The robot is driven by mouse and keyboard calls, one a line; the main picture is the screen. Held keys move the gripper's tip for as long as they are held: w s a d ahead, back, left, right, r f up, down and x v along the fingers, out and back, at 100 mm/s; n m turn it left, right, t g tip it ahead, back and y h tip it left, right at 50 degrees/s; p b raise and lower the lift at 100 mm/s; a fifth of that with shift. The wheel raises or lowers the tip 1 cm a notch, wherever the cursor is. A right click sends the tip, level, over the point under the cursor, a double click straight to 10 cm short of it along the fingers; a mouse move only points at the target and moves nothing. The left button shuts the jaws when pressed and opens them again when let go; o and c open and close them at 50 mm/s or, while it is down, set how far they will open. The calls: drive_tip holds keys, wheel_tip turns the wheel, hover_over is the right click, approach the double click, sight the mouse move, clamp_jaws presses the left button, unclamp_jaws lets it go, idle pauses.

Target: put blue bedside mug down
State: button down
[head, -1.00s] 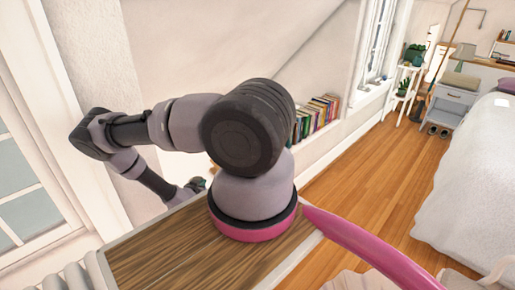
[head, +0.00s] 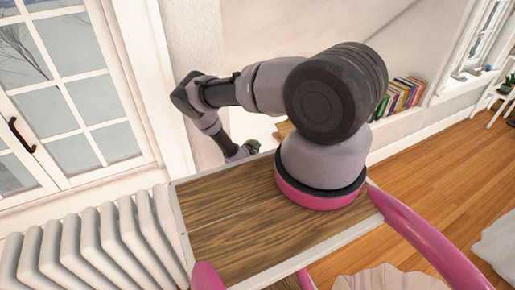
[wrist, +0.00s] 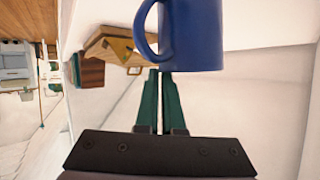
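The blue mug (wrist: 195,35) shows at the top of the wrist view, with its handle on the left side and its upper part cut off by the frame. My gripper (wrist: 160,78) has its two green fingers close together, with a thin gap between them. In the head view my gripper (head: 250,146) is small, at the far end of the arm near the white wall. The mug cannot be made out there.
A wooden top (head: 225,225) lies in front, partly behind my arm. A white radiator (head: 100,245) stands at its left, below a paned glass door (head: 75,90). Books (head: 402,95) line a ledge at the right. Open wooden floor (head: 425,150) lies at the right. The wrist view shows a wooden shelf-like piece (wrist: 110,45).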

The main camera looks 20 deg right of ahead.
drive_tip(key=shift+f, duration=0.55)
drive_tip(key=c, duration=1)
unclamp_jaws()
drive_tip(key=shift+f, duration=0.1)
drive_tip(key=shift+c, duration=0.2)
drive_tip(key=v, duration=1.2)
drive_tip(key=shift+a, duration=0.1)
